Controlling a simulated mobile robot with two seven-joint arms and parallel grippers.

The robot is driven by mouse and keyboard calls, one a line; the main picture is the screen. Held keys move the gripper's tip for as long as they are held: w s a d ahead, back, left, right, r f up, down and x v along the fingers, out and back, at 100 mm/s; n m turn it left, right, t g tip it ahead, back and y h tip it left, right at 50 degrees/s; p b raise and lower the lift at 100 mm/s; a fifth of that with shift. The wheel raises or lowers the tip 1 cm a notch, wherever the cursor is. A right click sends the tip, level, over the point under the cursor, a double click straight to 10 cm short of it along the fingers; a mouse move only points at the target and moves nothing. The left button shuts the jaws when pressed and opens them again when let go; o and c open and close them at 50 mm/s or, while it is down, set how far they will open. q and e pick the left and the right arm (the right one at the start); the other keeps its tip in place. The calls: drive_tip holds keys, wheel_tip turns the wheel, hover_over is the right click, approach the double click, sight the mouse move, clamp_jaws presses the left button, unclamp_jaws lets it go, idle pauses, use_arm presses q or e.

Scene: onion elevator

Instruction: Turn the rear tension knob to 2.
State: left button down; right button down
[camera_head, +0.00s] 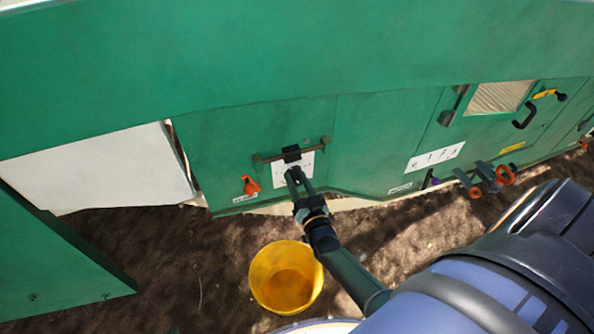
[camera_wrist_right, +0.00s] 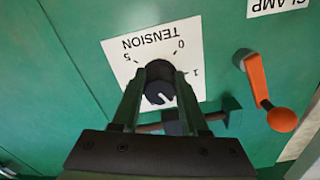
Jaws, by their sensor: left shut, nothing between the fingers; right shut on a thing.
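The tension knob (camera_wrist_right: 159,82) is dark and round on a white TENSION plate (camera_wrist_right: 115,52), which appears upside down in the right wrist view. Its white pointer mark points down and to the right there. The numbers 5, 0 and 1 show; the lower part of the scale is hidden by the fingers. My right gripper (camera_wrist_right: 160,95) is shut on the knob, one finger on each side. In the head view my right gripper (camera_head: 297,176) reaches the white plate (camera_head: 308,164) on the green panel. My left gripper is not in view.
An orange crank handle (camera_wrist_right: 265,90) sits beside the plate, near a CLAMP label (camera_wrist_right: 282,5). A dark bar with a block (camera_head: 291,153) crosses the plate close to my fingers. A yellow bucket (camera_head: 286,278) stands on the ground below. Orange-ringed fittings (camera_head: 505,175) are further right.

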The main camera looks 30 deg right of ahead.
idle(0.4)
use_arm(q)
drive_tip(key=shift+r, duration=0.15)
use_arm(e)
drive_tip(key=shift+c, duration=2.1)
unclamp_jaws()
drive_tip(key=shift+s, duration=0.15)
